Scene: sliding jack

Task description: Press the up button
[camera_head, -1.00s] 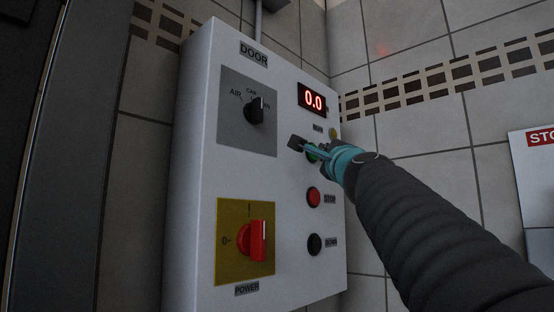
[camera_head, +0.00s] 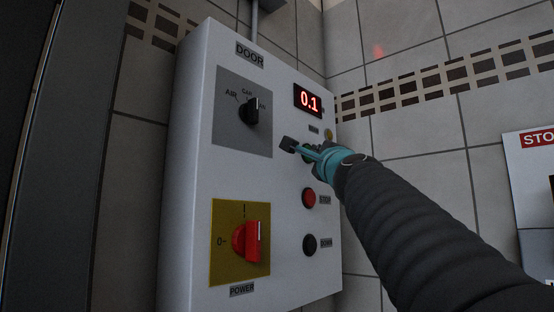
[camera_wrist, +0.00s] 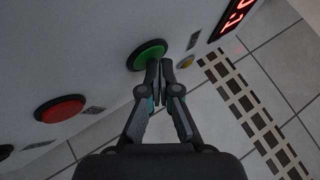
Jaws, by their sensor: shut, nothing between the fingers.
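The up button is the green round button (camera_wrist: 147,55) on the white control box. In the wrist view my gripper (camera_wrist: 160,66) is shut and empty, its tips over the lower edge of the green button. In the head view my gripper (camera_head: 290,145) hides most of the green button (camera_head: 308,152). Whether the tips touch the button I cannot tell for sure. The red display (camera_head: 308,100) above reads 0.1; part of it shows in the wrist view (camera_wrist: 233,17).
Below sit the red STOP button (camera_head: 309,198) and the black DOWN button (camera_head: 310,244). A door selector (camera_head: 250,110) and a red power switch (camera_head: 246,240) are on the box's left. A tiled wall (camera_head: 420,150) stands behind; a sign (camera_head: 530,170) hangs at right.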

